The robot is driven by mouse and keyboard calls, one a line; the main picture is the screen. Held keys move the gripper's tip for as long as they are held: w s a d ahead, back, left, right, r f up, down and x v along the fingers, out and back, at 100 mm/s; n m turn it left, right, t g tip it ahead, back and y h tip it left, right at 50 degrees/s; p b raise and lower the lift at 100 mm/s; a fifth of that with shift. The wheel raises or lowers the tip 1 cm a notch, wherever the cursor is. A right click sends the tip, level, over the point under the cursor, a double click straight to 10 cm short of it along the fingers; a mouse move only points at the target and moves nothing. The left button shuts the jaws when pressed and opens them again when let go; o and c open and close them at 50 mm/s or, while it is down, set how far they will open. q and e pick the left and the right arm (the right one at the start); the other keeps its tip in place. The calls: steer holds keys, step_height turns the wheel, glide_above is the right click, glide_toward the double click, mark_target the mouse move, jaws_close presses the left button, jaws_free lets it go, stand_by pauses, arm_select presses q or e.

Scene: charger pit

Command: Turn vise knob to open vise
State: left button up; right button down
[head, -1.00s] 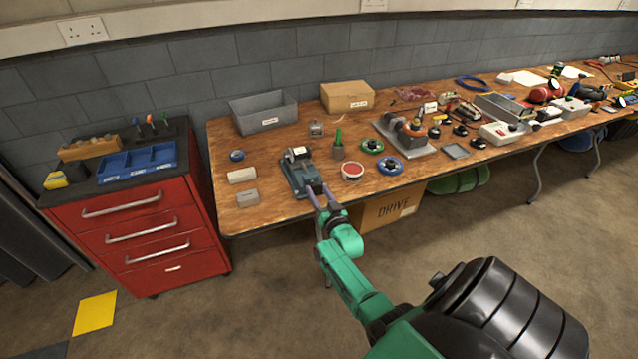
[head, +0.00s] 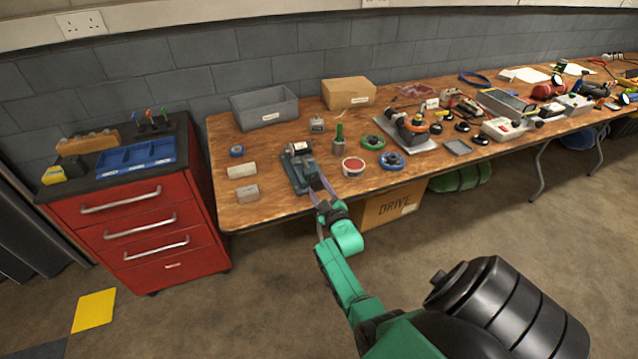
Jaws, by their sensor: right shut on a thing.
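The vise (head: 299,168) is a small blue-grey tool near the front edge of the wooden workbench, with a light block-like part at its far end. My right gripper (head: 322,187) reaches in from the lower right at the vise's near end. Its two fingers are shut on the vise knob, which the fingers hide almost wholly. The gap between the vise jaws is too small to make out. My left gripper is not in view.
Two light blocks (head: 242,171) lie left of the vise. A red-topped round tin (head: 353,166) and a grey cup with a green item (head: 339,143) stand to its right. A grey bin (head: 264,108) and a cardboard box (head: 348,93) are behind. A red drawer cabinet (head: 134,229) stands left.

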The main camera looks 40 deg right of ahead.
steer(key=n, duration=0.1)
steer(key=n+b, duration=0.1)
steer(key=n, duration=0.1)
steer(key=n+b, duration=0.1)
steer(key=shift+f+n, duration=0.3)
steer(key=n+b, duration=0.2)
steer(key=n, duration=0.1)
steer(key=shift+f+n+b, duration=0.1)
steer(key=shift+n+b, duration=0.2)
steer(key=n+b, duration=0.3)
steer(key=n, duration=0.1)
steer(key=shift+b, duration=0.3)
steer(key=shift+n+b, duration=1.15)
steer(key=shift+n, duration=0.65)
steer(key=shift+r, duration=0.2)
steer(key=shift+c, duration=1.3)
jaws_free()
